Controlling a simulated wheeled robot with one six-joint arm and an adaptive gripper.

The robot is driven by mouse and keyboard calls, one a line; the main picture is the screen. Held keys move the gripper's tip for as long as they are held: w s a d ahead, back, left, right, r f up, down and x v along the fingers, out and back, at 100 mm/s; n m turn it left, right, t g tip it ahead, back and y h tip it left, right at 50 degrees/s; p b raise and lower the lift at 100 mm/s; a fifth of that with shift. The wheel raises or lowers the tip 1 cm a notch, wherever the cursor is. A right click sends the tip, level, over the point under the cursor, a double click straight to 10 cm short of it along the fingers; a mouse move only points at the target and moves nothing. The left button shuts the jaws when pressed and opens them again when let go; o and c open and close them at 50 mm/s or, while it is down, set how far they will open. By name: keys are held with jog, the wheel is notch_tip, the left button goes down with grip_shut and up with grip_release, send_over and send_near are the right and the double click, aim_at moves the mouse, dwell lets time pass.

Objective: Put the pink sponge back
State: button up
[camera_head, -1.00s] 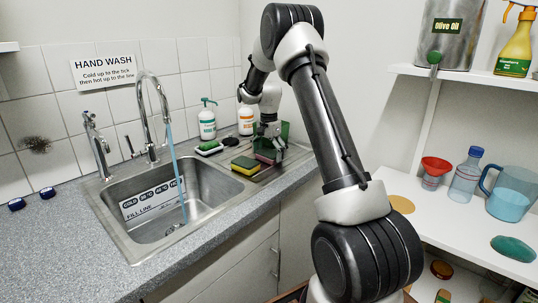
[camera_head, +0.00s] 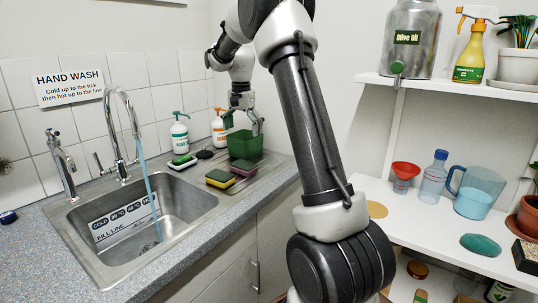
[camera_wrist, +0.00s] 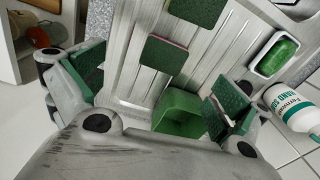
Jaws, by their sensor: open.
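The pink sponge (camera_head: 244,169), with a dark green top, lies on the drainboard beside the sink, in front of the green box. In the wrist view its green top and thin pink edge (camera_wrist: 164,53) show ahead of my fingers. The open green box (camera_head: 245,145) stands at the drainboard's back; its inside looks empty in the wrist view (camera_wrist: 181,113). My gripper (camera_head: 243,121) is above the box, open and holding nothing. In the wrist view its green-padded fingers (camera_wrist: 158,92) are spread wide, apart from the sponge.
A yellow sponge with a green top (camera_head: 220,178) lies just left of the pink one. A white dish with a green item (camera_head: 182,162), a dark item (camera_head: 205,154) and two pump bottles (camera_head: 179,135) stand behind. Water runs into the sink (camera_head: 130,246).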

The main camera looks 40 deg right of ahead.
jog(key=s+a+r+n+t, duration=0.1)
jog(key=s+a+r+n, duration=0.3)
jog(key=s, duration=0.5)
jog(key=s+a+r+n+t, duration=0.15)
jog(key=s+r, duration=0.35)
jog(key=s, duration=0.5)
jog(key=s+a+f+n, duration=0.1)
jog(key=s+f+n, duration=0.1)
jog(key=s, duration=0.7)
jog(key=s+a+f+n+t, duration=0.1)
jog(key=s+a+f+n, duration=0.1)
jog(key=s+n, duration=0.3)
jog(key=s+f, duration=0.1)
jog(key=s, duration=0.3)
jog(key=shift+s, duration=0.25)
